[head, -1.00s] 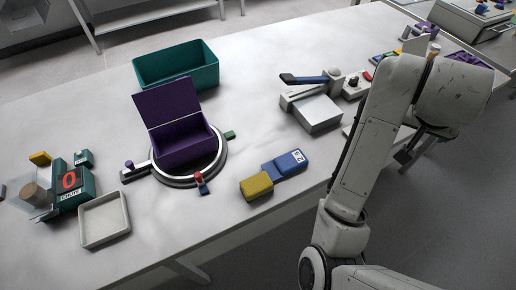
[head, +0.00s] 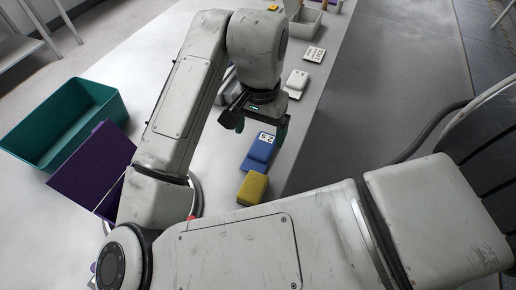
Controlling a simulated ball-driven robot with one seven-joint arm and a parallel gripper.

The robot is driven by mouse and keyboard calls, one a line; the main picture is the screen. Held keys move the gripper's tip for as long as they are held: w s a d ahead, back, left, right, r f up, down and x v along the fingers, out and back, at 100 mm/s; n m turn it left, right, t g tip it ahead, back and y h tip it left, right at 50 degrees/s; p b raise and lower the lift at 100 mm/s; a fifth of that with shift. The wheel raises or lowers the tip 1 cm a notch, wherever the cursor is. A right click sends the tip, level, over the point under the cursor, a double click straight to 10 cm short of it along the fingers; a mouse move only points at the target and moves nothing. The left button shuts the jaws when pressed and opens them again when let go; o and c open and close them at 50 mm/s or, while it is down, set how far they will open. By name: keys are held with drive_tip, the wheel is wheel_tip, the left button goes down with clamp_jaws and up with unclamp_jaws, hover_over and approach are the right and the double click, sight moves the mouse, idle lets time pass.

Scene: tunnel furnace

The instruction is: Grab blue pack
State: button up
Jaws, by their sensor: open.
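The blue pack (head: 258,152) lies on the white table near its right edge, with a white printed label at its far end. A yellow pack (head: 252,188) lies right at its near end. My gripper (head: 261,126) is open and empty, just beyond and above the blue pack, its dark green-tipped fingers spread to either side of the label end. I cannot tell how high the fingers are above the pack.
A teal bin (head: 62,122) and an open purple box (head: 97,172) stand at the left, partly behind my arm. White labelled blocks (head: 297,80) and a grey tray (head: 302,24) line the table's far right side. The table's right edge is close to the packs.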

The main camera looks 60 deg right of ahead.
sight(260, 150)
drive_tip(key=shift+d+f, duration=0.15)
drive_tip(key=shift+f, duration=3.3)
drive_tip(key=c, duration=1.2)
drive_tip(key=shift+r, duration=0.1)
